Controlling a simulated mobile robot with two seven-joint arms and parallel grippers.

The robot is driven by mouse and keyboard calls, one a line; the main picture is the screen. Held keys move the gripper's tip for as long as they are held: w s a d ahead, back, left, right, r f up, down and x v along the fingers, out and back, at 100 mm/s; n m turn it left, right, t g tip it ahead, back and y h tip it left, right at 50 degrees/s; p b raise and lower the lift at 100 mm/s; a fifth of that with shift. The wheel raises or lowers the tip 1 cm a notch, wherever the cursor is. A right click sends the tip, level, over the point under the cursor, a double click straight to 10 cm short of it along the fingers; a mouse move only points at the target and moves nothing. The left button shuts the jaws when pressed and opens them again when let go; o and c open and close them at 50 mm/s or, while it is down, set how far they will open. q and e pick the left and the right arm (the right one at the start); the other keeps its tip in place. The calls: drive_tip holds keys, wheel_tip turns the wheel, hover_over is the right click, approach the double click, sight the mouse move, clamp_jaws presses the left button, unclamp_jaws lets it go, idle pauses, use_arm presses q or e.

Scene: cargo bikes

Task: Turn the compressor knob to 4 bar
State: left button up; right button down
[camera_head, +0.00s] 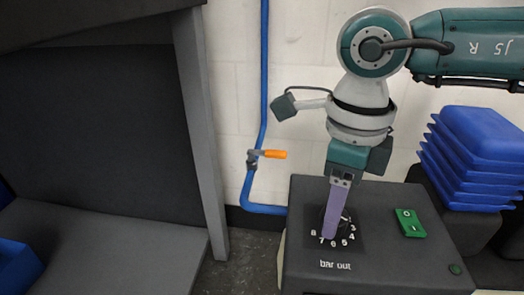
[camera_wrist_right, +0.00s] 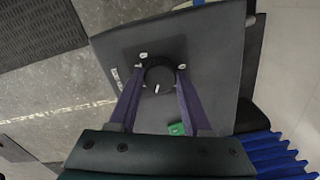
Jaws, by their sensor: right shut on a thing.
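The compressor (camera_head: 375,260) is a dark box with a dial labelled "bar out". Its round black knob (camera_wrist_right: 159,76) has a white pointer line, seen in the right wrist view. My right gripper (camera_head: 331,233) reaches down from above with purple fingers, which also show in the right wrist view (camera_wrist_right: 161,72) on either side of the knob. It is shut on the knob. In the head view the fingers hide much of the knob; the numbers 3 to 8 show around it. A white mark shows near the 3, but I cannot tell the exact setting. My left gripper is not in view.
A green switch (camera_head: 410,223) marked O and I sits on the compressor's top, right of the dial. Stacked blue crates (camera_head: 475,160) stand behind at right. A blue pipe (camera_head: 264,80) with an orange-handled valve (camera_head: 272,154) runs down the wall. A grey bench frame fills the left.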

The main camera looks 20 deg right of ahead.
drive_tip(key=shift+c, duration=1.7)
unclamp_jaws()
wheel_tip(320, 180, up, 10)
drive_tip(key=p, duration=0.4)
